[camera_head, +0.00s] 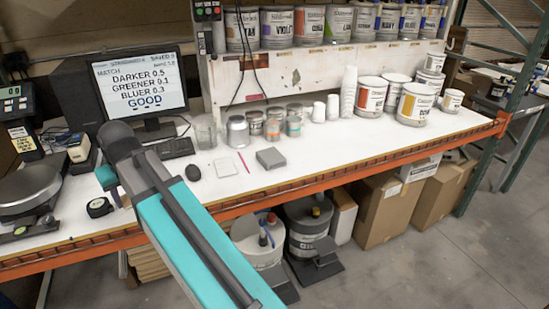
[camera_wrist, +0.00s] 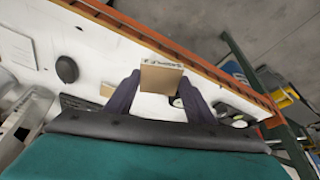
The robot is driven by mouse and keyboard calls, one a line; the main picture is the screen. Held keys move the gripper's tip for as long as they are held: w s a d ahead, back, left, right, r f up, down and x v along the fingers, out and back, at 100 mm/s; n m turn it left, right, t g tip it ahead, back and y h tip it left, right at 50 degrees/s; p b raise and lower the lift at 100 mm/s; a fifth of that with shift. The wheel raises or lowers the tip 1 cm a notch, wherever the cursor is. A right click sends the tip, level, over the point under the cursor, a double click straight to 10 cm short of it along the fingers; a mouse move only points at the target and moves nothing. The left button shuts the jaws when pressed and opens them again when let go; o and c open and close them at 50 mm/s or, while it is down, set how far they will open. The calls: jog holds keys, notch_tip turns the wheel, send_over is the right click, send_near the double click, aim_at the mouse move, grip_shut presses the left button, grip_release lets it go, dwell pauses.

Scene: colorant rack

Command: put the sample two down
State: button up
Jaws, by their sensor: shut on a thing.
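My gripper (camera_wrist: 160,75) is shut on a flat, square tan-brown piece, which I take to be sample two (camera_wrist: 161,79). The piece sits between the two dark fingertips, with its tan face toward the wrist camera and a pale edge along its far side. It is over the white bench top, near the orange front edge. I cannot tell whether it touches the bench. In the head view my own arm hides the fingers and the held piece.
The white bench (camera_head: 330,160) has a mouse (camera_head: 193,173), a white pad (camera_head: 226,167), a grey box (camera_head: 271,158) and a black round item (camera_head: 99,207). A monitor (camera_head: 137,85) reads "GOOD". Cans and cups stand along the back. The front right of the bench is clear.

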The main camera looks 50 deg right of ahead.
jog(key=s+d+m, duration=0.1)
jog(key=s+d, duration=0.2)
jog(key=d, duration=0.9)
jog(key=s+d+f+m+h, duration=0.1)
jog(key=s+d, duration=0.3)
jog(key=d, duration=0.9)
jog(key=s+d+f+m, duration=0.1)
jog(key=s+d, duration=0.3)
jog(key=d, duration=0.9)
jog(key=shift+s+b, duration=0.15)
jog(key=shift+b, duration=0.15)
jog(key=shift+d, duration=0.15)
jog(key=p, duration=0.4)
send_over(274, 160)
jog(key=a, duration=0.2)
jog(key=shift+s+f, duration=0.35)
jog(key=shift+f, duration=0.15)
jog(key=shift+w+d+f, duration=0.2)
jog(key=shift+d, duration=0.55)
jog(key=shift+d, duration=0.1)
